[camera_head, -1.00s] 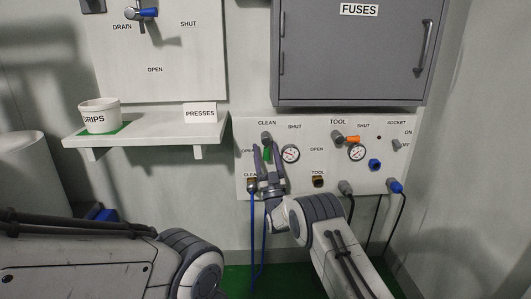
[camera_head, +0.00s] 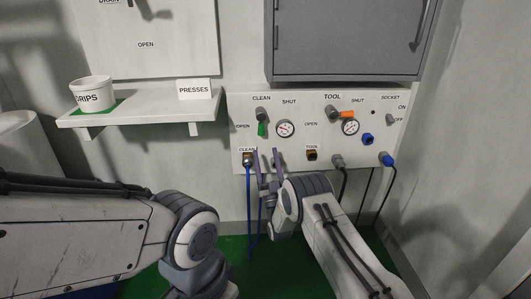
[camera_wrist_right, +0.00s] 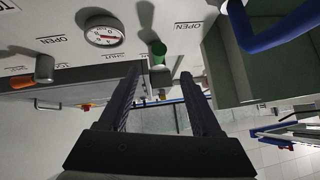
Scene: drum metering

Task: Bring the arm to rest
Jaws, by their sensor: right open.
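My right gripper (camera_head: 264,162) is open and empty in front of the lower edge of the white valve panel (camera_head: 300,136). It stands just right of the CLEAN hose fitting, below the green-handled CLEAN valve (camera_head: 262,124). In the right wrist view its two dark fingers (camera_wrist_right: 158,90) are spread apart with nothing between them, and the green valve handle (camera_wrist_right: 158,52) shows beyond them. My left arm comes in from the left in the head view; its bent joint shows, but its gripper is not clearly visible.
A shelf (camera_head: 150,109) holds a DRIPS cup (camera_head: 93,94) and a PRESSES sign (camera_head: 194,88). A grey fuse cabinet (camera_head: 345,40) hangs above the panel. A blue hose (camera_head: 248,205) hangs beside the gripper; black cables hang to the right.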

